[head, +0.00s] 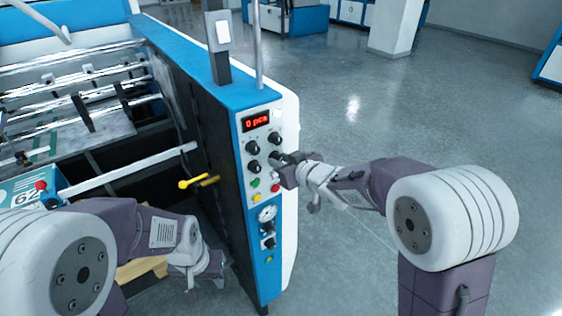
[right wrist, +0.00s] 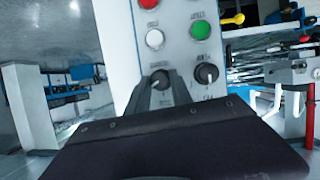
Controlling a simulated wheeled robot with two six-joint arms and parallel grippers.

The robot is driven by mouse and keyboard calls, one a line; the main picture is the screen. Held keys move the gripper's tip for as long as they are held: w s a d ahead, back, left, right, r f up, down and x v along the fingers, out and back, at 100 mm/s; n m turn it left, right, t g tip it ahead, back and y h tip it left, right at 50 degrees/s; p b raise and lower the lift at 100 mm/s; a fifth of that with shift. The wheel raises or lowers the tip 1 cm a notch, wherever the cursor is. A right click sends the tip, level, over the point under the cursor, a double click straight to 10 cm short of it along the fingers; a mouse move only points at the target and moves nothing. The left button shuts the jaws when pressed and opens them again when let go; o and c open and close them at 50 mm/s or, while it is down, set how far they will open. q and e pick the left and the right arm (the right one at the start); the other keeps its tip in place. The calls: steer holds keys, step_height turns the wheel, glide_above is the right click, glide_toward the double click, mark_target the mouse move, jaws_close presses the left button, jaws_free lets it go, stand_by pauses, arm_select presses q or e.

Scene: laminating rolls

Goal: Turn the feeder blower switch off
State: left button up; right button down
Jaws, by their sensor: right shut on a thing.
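The control panel (head: 262,205) is a grey face on the blue machine, with several black knobs below a red display reading "0 pcs". My right gripper (head: 280,158) is at the lower right knob of the group. In the right wrist view its two fingers (right wrist: 160,92) are shut around a black knob (right wrist: 160,76). Another black knob (right wrist: 207,73) sits beside it, free. The labels are too small to read, so I cannot tell which knob is the feeder blower switch. My left gripper (head: 205,283) hangs low left of the panel, away from it; its fingers are unclear.
Green (head: 255,183), yellow (head: 256,197) and red (head: 276,188) buttons sit just below the knobs. A yellow-knobbed lever (head: 197,181) sticks out left of the panel. The floor (head: 370,110) right of the machine is open.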

steer(key=shift+s+a+f+n+t+h+b, duration=0.1)
steer(key=shift+n+t+h+b, duration=0.95)
steer(key=shift+b, duration=4.15)
steer(key=shift+s+a+f+n+t+y+b, duration=0.1)
steer(key=shift+n+t+b, duration=0.4)
steer(key=shift+n+b, duration=3)
steer(key=shift+m+t+h+b, duration=0.25)
steer(key=shift+t+h+b, duration=0.4)
steer(key=shift+b, duration=6.2)
steer(key=c, duration=1.3)
jaws_free()
steer(key=shift+o, duration=0.8)
steer(key=shift+w, duration=0.1)
